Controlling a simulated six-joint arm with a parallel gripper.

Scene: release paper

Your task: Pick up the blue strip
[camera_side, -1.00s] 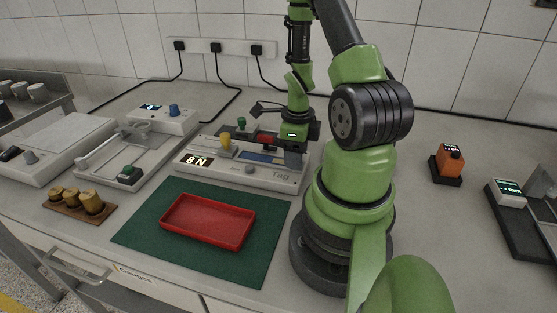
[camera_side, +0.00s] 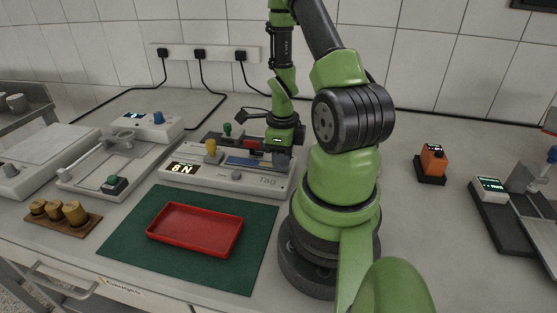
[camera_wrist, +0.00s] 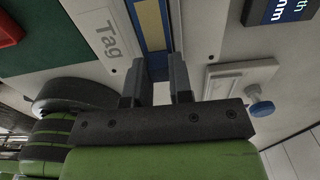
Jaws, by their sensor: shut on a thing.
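The blue strip (camera_side: 243,161) lies along the top of the white tester marked "Tag" (camera_side: 226,181) in the side view. My gripper (camera_side: 281,157) is at the strip's right end, low over the tester. In the wrist view the two dark fingers of my gripper (camera_wrist: 158,78) stand a little apart, shut on the strip's near end (camera_wrist: 156,67). A tan band with blue edges runs away from the fingers there. The fingers partly hide the held end, and I cannot tell whether it is lifted.
A red tray (camera_side: 195,230) sits on a green mat (camera_side: 130,240) in front of the tester. Yellow (camera_side: 210,147) and green (camera_side: 227,129) knobs stand near the strip. Brass weights (camera_side: 58,211) are at left, an orange device (camera_side: 433,160) at right.

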